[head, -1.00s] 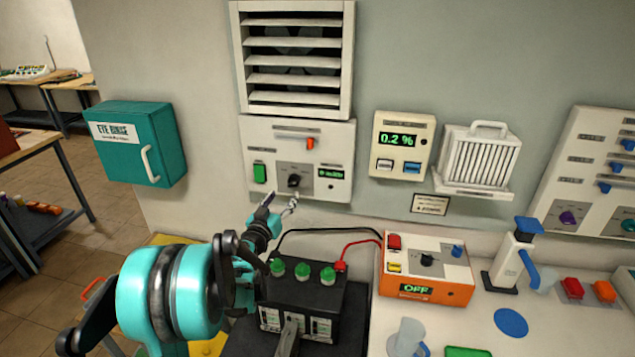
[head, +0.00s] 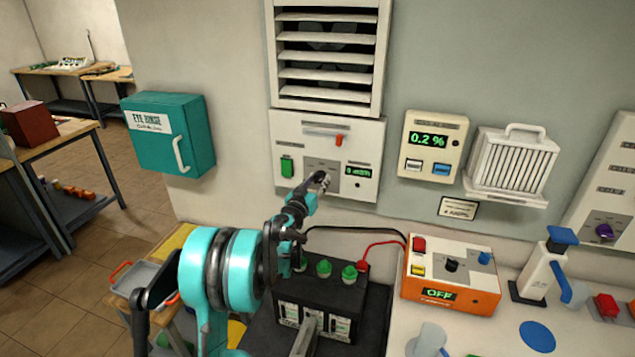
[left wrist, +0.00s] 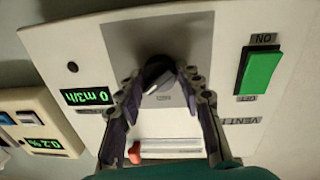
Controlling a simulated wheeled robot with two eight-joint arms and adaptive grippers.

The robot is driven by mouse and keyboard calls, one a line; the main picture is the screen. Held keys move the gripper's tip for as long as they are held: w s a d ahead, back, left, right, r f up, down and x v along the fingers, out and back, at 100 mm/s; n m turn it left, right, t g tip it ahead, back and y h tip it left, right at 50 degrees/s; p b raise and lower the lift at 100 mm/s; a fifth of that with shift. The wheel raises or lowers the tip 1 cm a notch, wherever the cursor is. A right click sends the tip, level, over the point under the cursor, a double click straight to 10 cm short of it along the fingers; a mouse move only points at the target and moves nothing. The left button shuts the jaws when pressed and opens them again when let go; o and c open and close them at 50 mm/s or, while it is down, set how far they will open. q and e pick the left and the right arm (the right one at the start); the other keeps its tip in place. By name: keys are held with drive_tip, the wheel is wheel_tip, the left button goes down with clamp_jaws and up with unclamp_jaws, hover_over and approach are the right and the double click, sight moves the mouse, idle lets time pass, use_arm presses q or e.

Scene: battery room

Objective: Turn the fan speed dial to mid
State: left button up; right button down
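The fan speed dial (left wrist: 158,72) is a dark knob with a pale pointer mark on a grey plate of the white fan panel (head: 283,130). In the head view my left gripper (head: 322,181) covers most of the dial. In the left wrist view my left gripper's fingertips (left wrist: 162,78) lie close on either side of the knob. I cannot tell whether both touch it. The green display (left wrist: 88,97) beside the dial reads 0 m3/h. My right gripper is not in view.
The panel also has a green switch (head: 287,166) and a red-tipped slider (head: 339,140). Below stand a black battery (head: 340,290) with green caps and an orange-white box (head: 455,275) reading OFF. A 0.2 % meter (head: 430,145) hangs to the right.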

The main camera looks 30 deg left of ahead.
use_arm(q)
drive_tip(key=c, duration=0.4)
drive_tip(key=shift+n, duration=0.3)
drive_tip(key=n+b, duration=0.1)
drive_tip(key=n, duration=0.2)
drive_tip(key=shift+f+n, duration=0.1)
drive_tip(key=shift+n, duration=0.2)
drive_tip(key=n+b, duration=0.1)
drive_tip(key=n, duration=0.4)
drive_tip(key=shift+n+b, duration=0.3)
drive_tip(key=shift+n, duration=0.1)
drive_tip(key=o, duration=1.1)
